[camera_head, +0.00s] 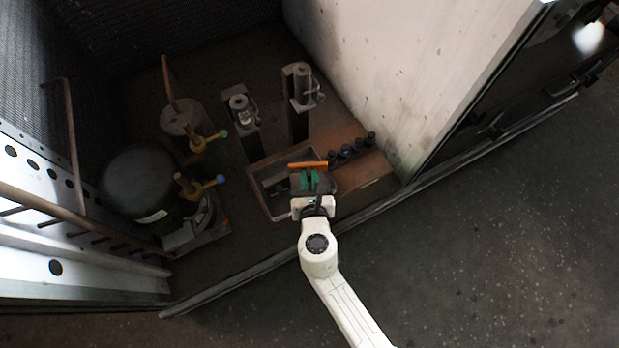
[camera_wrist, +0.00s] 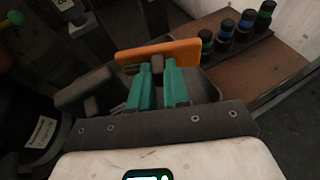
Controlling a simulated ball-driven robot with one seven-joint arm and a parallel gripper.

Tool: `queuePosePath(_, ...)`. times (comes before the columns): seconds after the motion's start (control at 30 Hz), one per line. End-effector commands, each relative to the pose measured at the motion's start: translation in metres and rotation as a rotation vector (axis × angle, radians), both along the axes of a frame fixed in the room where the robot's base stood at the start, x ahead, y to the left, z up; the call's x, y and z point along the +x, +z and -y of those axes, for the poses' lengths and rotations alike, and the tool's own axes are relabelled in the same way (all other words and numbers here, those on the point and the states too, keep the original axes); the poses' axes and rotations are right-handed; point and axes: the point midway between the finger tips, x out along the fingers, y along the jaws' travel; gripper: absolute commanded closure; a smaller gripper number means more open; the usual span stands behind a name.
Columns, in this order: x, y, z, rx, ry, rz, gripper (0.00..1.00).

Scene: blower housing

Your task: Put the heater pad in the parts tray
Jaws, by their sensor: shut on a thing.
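My gripper (camera_head: 309,180) is shut on an orange heater pad (camera_head: 308,165), a thin flat strip held crosswise at the fingertips. In the wrist view the heater pad (camera_wrist: 158,50) spans beyond both green fingers of my gripper (camera_wrist: 157,75). The parts tray (camera_head: 258,187) is a grey open box on a brown board, below and to the left of my gripper. The pad appears above the tray's right part; the height between them is hard to tell. A dark piece (camera_wrist: 91,88) shows in the tray at the left in the wrist view. My gripper hides part of the tray.
Several dark capped cylinders (camera_head: 358,146) stand in a row right of the tray. Two grey upright fittings (camera_head: 301,88) stand behind it. A black round compressor (camera_head: 143,188) and valves with blue and green handles are at the left. A pale wall (camera_head: 400,70) rises at the right.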

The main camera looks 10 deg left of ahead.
Motion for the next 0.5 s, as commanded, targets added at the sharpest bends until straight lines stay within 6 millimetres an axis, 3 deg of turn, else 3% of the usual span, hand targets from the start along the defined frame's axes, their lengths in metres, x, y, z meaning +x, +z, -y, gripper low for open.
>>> queuePosePath(0.37,0.0001,-0.0075,-0.0002,0.0,0.0,0.0,1.0)
queuePosePath(0.4,0.0,-0.0078,-0.0001,0.0,0.0,0.0,0.8)
queuePosePath(0.5,0.0,-0.0077,0.0,0.0,0.0,0.0,0.7)
